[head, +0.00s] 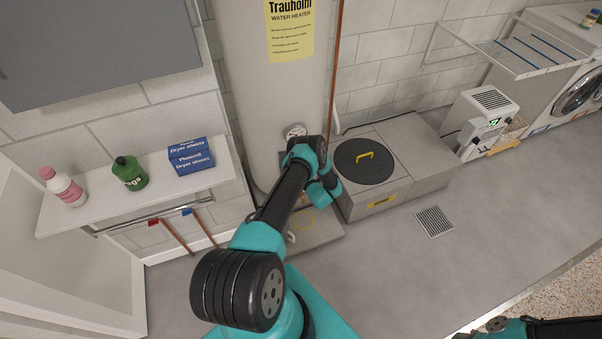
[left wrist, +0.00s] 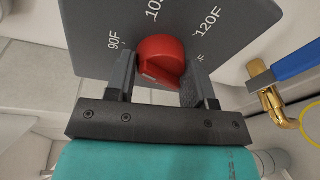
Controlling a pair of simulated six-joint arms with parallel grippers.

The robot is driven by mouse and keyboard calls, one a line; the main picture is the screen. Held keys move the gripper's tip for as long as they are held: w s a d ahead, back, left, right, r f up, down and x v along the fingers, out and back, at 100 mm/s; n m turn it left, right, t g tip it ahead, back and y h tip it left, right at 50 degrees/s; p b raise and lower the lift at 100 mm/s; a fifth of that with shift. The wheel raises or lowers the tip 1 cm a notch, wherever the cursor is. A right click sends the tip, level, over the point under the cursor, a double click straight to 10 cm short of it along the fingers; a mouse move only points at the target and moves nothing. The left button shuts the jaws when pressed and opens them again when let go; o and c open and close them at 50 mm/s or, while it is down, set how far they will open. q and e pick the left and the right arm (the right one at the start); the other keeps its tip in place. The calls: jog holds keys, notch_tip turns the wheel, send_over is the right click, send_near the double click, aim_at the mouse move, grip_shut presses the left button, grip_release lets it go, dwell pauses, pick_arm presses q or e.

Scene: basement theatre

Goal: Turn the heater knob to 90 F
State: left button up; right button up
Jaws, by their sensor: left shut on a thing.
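The water heater (head: 268,100) is a tall pale tank with a yellow label, at the top middle of the head view. In the left wrist view a red knob (left wrist: 162,55) sits on a grey dial plate (left wrist: 90,25) marked 90F, 105 (cut off by the frame) and 120F. My left gripper (left wrist: 160,82) has one finger on each side of the knob and is shut on it. I cannot clearly tell which mark the knob points to. In the head view my left arm hides the knob. My right gripper is out of view.
A grey box with a round black lid (head: 363,160) stands right of the heater. A blue lever on a brass valve (left wrist: 270,98) is close to the right of my left gripper. A shelf (head: 110,205) with bottles and a blue box is at left.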

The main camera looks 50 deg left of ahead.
pick_arm(q)
jog(key=n, duration=0.3)
jog(key=shift+n+h, duration=0.3)
dwell(0.4)
jog(key=o, duration=0.9)
jog(key=v, duration=1.7)
jog(key=shift+s+d+f, duration=0.1)
jog(key=shift+s, duration=0.2)
jog(key=shift+t, duration=0.3)
